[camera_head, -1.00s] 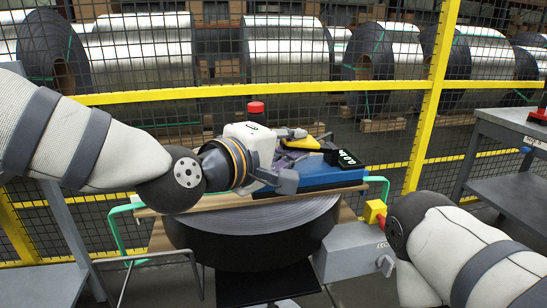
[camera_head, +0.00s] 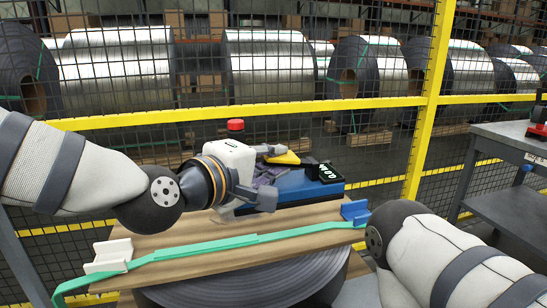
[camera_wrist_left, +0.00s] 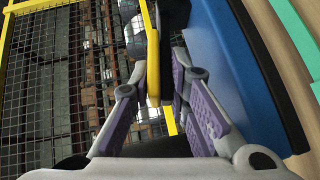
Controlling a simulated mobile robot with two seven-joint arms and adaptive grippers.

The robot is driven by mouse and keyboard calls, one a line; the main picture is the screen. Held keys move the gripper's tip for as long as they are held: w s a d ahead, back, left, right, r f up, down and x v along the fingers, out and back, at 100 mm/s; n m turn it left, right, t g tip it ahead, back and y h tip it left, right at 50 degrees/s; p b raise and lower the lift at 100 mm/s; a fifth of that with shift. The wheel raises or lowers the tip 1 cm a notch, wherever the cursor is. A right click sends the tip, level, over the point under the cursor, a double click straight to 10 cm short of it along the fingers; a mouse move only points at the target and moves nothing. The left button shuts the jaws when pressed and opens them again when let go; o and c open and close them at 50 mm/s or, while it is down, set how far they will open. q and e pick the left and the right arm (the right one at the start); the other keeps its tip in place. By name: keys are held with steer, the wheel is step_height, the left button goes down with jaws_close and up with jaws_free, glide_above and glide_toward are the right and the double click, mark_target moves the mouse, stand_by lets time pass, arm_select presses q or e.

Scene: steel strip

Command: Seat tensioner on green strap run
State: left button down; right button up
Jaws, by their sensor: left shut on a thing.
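In the left wrist view the purple-padded fingers (camera_wrist_left: 158,78) flank the yellow lever, with the blue body (camera_wrist_left: 235,65) at right. My right arm shows at lower right; its gripper is not visible.
The board (camera_head: 225,225) lies across a dark coil (camera_head: 250,285). A white block (camera_head: 112,255) stands at its left end and a blue bracket (camera_head: 354,211) at its right, by my right arm. A yellow-framed mesh fence (camera_head: 330,105) is behind; a grey bench (camera_head: 490,180) is at right.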

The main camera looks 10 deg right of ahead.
mark_target(273, 184)
arm_select(q)
steer(key=shift+w+f+b, duration=0.1)
steer(key=shift+f+b, duration=0.45)
steer(key=shift+f, duration=2)
arm_select(e)
steer(key=shift+s+f+g, duration=0.3)
steer(key=shift+s+f, duration=0.4)
steer(key=shift+w+r, duration=0.1)
steer(key=shift+w, duration=0.05)
arm_select(q)
steer(key=shift+f, duration=0.2)
steer(key=shift+f, duration=0.75)
arm_select(e)
steer(key=shift+s+f, duration=0.3)
steer(key=shift+w+r, duration=0.1)
steer(key=shift+r, duration=0.05)
arm_select(q)
steer(key=shift+f, duration=0.55)
